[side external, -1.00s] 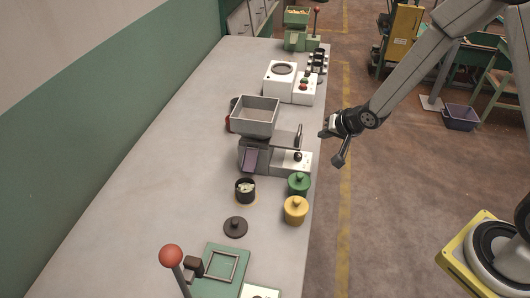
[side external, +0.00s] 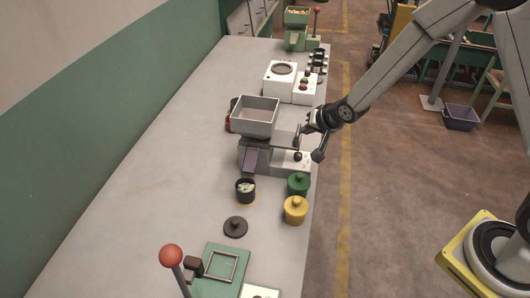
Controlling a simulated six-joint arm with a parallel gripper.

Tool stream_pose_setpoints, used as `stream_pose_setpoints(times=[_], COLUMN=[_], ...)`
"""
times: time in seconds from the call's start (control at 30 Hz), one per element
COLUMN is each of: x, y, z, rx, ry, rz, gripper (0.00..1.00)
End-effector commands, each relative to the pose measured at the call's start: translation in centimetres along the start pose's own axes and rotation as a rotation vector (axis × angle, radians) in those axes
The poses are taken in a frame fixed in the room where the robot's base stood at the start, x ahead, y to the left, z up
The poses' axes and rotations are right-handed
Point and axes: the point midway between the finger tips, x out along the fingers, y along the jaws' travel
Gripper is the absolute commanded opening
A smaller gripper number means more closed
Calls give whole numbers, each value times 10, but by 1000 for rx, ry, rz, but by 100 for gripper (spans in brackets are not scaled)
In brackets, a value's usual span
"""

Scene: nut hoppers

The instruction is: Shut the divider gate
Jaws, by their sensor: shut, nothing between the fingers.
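A grey hopper (side external: 255,116) stands on its machine at the middle of the bench. Below it are a grey body with a purple chute (side external: 250,160) and a white control box with a black knob (side external: 297,156). A thin grey rod or plate with an upright handle (side external: 297,136) sticks out to the right from under the hopper; it looks like the divider gate. My gripper (side external: 306,128) is shut and empty, right at this handle. I cannot tell whether they touch. The gate's inner end is hidden under the hopper.
A dark cup (side external: 245,190) with pale contents stands in front of the chute. A green lidded jar (side external: 298,183), a yellow lidded jar (side external: 295,210) and a dark lid (side external: 235,227) are nearby. A red-knobbed lever (side external: 171,256) rises in front. The bench's left side is clear.

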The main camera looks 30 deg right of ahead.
Motion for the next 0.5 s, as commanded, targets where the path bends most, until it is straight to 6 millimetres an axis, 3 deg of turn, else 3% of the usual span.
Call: stream_pose_setpoints(times=[0.3,0.5], x=[19,23], y=[-33,-41], z=[0,0], rx=[-2,-2], ry=[0,-1], rz=[-3,-2], gripper=[0,0])
